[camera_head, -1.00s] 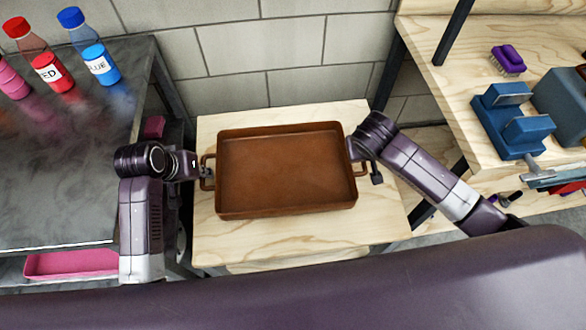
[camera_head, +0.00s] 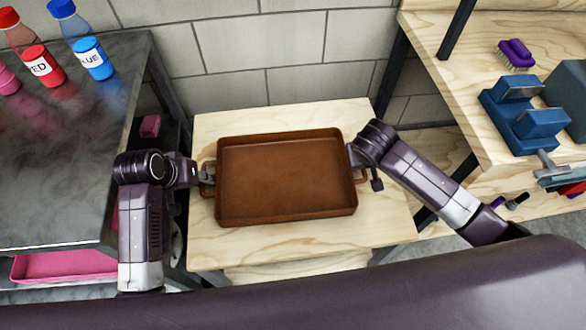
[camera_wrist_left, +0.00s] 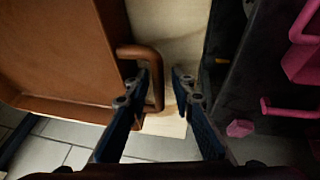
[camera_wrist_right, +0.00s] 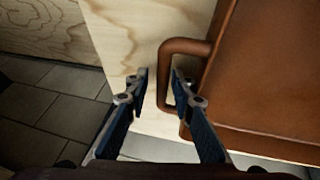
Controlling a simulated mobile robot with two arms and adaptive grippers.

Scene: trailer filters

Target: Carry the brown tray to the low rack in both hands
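The brown tray (camera_head: 285,175) is level and empty above or on a low light-wood surface (camera_head: 310,248), which may be the low rack; I cannot tell if it touches. My left gripper (camera_wrist_left: 160,76) is at the tray's left handle (camera_wrist_left: 157,90), its fingers apart on either side of the bar. My right gripper (camera_wrist_right: 160,76) is at the right handle (camera_wrist_right: 166,85) in the same way, fingers apart around the bar. In both wrist views a gap shows between the bar and the outer finger. The head view hides the fingertips.
A dark table (camera_head: 70,170) on the left holds a red bottle (camera_head: 35,52) and a blue bottle (camera_head: 88,45), with a pink tray (camera_head: 65,265) below. A wooden bench (camera_head: 450,70) on the right holds a purple brush (camera_head: 516,54) and a blue vise (camera_head: 525,115). A block wall closes the back.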

